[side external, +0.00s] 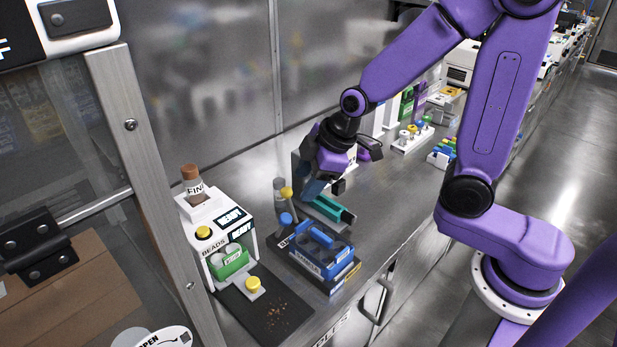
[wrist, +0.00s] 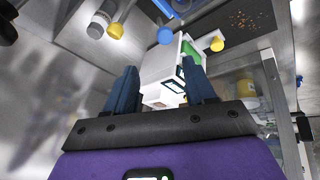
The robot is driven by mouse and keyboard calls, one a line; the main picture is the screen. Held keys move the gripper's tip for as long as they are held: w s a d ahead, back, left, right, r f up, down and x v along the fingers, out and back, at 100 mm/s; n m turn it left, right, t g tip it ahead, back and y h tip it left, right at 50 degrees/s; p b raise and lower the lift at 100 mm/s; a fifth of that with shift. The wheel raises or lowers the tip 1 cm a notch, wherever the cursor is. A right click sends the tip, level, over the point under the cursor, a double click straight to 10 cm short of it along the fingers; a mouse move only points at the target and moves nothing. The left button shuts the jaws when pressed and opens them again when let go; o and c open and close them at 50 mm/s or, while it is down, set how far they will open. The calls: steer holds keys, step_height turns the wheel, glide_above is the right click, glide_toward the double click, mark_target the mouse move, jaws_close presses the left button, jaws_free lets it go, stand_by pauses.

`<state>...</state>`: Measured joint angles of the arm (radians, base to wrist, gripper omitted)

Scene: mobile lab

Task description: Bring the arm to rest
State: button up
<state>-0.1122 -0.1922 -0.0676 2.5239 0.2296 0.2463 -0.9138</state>
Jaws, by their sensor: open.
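My gripper (side external: 324,188) is above the metal bench, near the back wall, behind the blue rack. Its fingers point down and toward the left. In the wrist view, my gripper (wrist: 163,92) shows two blue fingers spread apart with nothing between them. Beyond the fingers is the white beads machine (wrist: 160,66). My purple arm reaches over the bench from the right, bent at the elbow.
The beads machine (side external: 207,217) stands left on a dark mat (side external: 279,316) with spilled beads.

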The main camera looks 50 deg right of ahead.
stand_by(0.3)
steer(key=s+d+r+g+h, duration=0.1)
steer(key=s+d+g, duration=0.1)
steer(key=s, duration=0.9)
steer(key=s+d+r+n+g, duration=0.1)
steer(key=s+d+r+g, duration=0.1)
steer(key=s, duration=1)
steer(key=shift+s+d+g+h, duration=0.3)
steer(key=shift+d+h, duration=0.1)
steer(key=shift+d, duration=0.45)
